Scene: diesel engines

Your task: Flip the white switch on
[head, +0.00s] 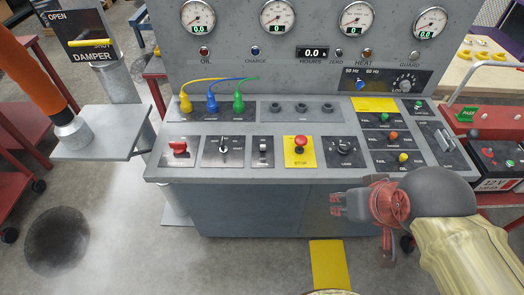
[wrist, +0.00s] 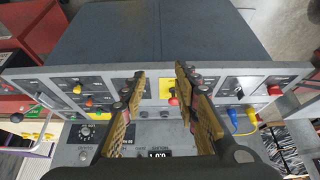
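A small pale toggle switch (head: 263,149), which looks like the white switch, stands on a dark plate in the front row of the grey console (head: 225,172). It sits between a rotary knob and the yellow stop plate. Whether it is on or off is too small to tell. My gripper (head: 338,205) is in front of the console, below and to the right of the switch, apart from it. In the wrist view my gripper (wrist: 160,82) has its two fingers spread with nothing held between them. The switch is not clear there; the right finger seems to cover its area.
A red stop button (head: 300,145) on yellow is just right of the switch. A rotary knob (head: 223,148) and a red switch (head: 179,148) are to its left. Yellow, blue and green plugs (head: 212,103) rise behind. A red cart with a battery (head: 497,165) stands at right.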

